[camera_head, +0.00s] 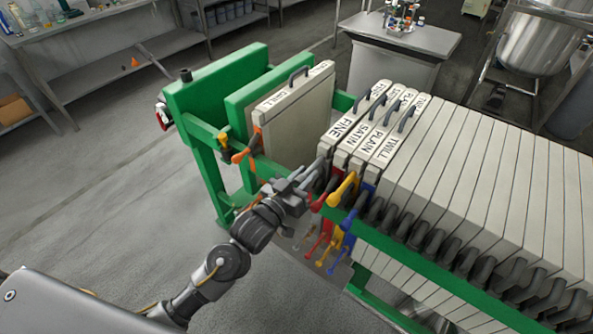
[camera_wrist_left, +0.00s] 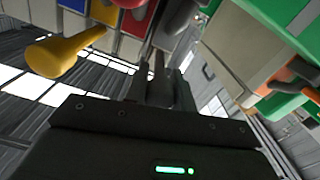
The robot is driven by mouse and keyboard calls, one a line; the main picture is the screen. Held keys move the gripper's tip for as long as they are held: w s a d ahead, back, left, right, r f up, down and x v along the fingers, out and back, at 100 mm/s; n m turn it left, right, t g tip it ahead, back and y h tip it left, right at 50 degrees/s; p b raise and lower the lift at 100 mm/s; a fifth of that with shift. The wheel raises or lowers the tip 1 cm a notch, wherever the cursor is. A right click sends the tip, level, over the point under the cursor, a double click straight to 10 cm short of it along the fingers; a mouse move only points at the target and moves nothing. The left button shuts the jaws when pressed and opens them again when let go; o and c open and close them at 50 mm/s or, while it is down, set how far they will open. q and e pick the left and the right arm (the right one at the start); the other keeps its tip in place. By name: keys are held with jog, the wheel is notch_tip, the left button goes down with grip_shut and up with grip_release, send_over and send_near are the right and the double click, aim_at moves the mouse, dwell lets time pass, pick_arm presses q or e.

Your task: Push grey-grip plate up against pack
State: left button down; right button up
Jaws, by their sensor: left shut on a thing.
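The plate labelled FINE (camera_head: 336,138) stands upright at the left end of a close group of labelled plates. A grey grip (camera_head: 320,170) sticks out at its near side. My left gripper (camera_head: 299,183) is at this grip and is shut on it. In the left wrist view the fingers (camera_wrist_left: 163,88) reach the grey grip (camera_wrist_left: 178,22), beside red and yellow ones. The pack (camera_head: 490,190) of pale plates stands to the right. I cannot tell how wide the gap beside the FINE plate is. My right gripper is out of view.
The green frame (camera_head: 212,168) carries the plates on its rails. Red, yellow (camera_head: 343,188) and blue grips sit close beside my gripper.

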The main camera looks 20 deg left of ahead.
pick_arm(q)
jog(key=shift+s+d, duration=0.2)
jog(key=shift+d, duration=0.3)
jog(key=c, duration=1.6)
grip_release()
jog(key=o, duration=0.4)
jog(key=shift+d, duration=0.15)
jog(key=shift+o, duration=0.2)
jog(key=shift+a, duration=0.2)
jog(key=shift+s+a+f, duration=0.1)
jog(key=shift+s, duration=0.15)
jog(key=b+v, duration=0.2)
jog(key=v, duration=0.8)
jog(key=shift+s+b, duration=0.15)
jog(key=shift+b, duration=0.2)
